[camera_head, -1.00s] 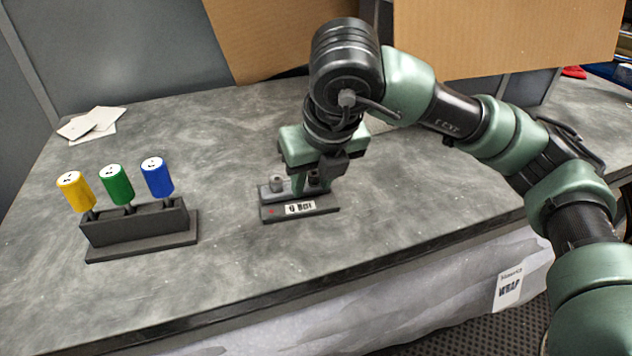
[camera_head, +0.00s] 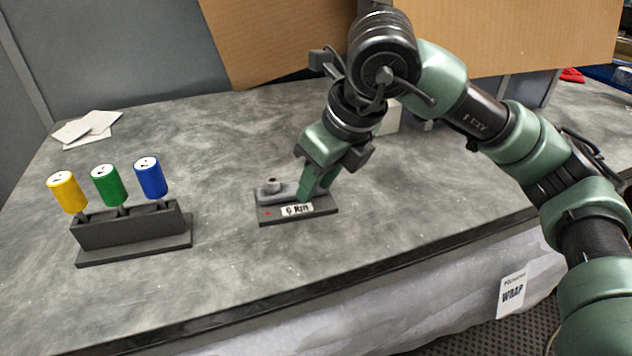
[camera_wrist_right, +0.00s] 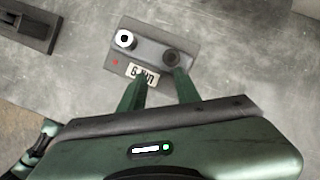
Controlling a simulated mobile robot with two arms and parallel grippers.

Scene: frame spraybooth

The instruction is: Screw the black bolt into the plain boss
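A dark fixture plate (camera_head: 270,217) with a "6 Nm" label and a red mark lies on the bench. Its left boss (camera_head: 271,186) is grey and shows a bright ring around a dark hole in the right wrist view (camera_wrist_right: 125,39). At its right end a dark round piece (camera_wrist_right: 171,57) shows in the wrist view; I cannot tell whether it is the black bolt or a bare boss. My right gripper (camera_head: 316,192) is tilted over this end. Its fingers are apart, with the right fingertip close to the dark piece. My left gripper is not in view.
A dark rack (camera_head: 135,228) with yellow, green and blue-handled tools stands at the left. White sheets (camera_head: 88,128) lie at the back left. A pale box (camera_head: 390,117) stands behind my right gripper. The bench front edge is clear.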

